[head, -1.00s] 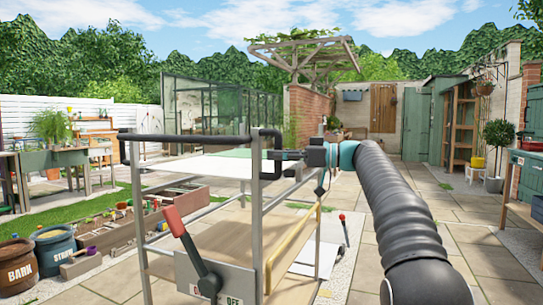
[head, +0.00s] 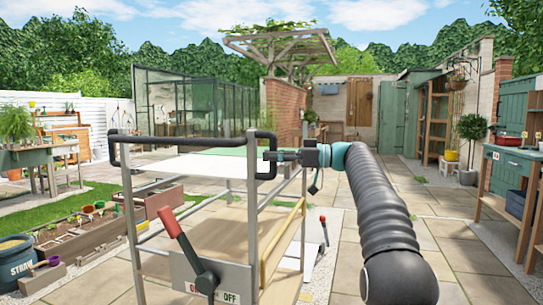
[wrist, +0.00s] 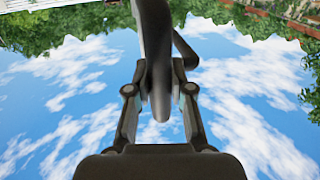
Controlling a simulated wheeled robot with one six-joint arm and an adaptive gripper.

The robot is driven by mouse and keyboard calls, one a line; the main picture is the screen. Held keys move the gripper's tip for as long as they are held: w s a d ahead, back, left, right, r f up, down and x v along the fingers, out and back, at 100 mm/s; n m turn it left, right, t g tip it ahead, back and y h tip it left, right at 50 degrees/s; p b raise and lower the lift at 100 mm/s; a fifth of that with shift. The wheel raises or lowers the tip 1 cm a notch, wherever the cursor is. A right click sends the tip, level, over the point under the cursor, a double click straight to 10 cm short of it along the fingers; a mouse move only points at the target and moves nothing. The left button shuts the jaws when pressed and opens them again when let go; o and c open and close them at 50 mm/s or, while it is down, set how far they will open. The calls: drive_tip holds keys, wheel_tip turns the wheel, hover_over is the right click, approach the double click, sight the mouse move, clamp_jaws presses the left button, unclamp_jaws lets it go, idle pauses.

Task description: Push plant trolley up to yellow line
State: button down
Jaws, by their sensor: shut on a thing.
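The plant trolley (head: 225,225) stands upright in front of me in the head view, with metal posts, wooden shelves and a black push handle (head: 195,139). A brake lever with a red grip (head: 181,235) sits on its near end, beside a plate lettered OFF. My gripper (head: 270,156) is at the right side of the handle. In the wrist view my gripper (wrist: 160,100) is shut on the dark handle bar (wrist: 155,50), which runs between its fingers. I cannot make out a yellow line on the ground; a yellow rail (head: 283,243) shows on the trolley's right side.
Stone paving (head: 440,230) is clear to the right, with a green workbench (head: 512,165) at the right edge. Wooden planter boxes (head: 85,235) and a STRAW tub (head: 17,260) lie to the left. A tool with a red grip (head: 323,228) stands just right of the trolley.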

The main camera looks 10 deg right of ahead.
drive_tip(key=c, duration=1)
unclamp_jaws()
drive_tip(key=v, duration=1.2)
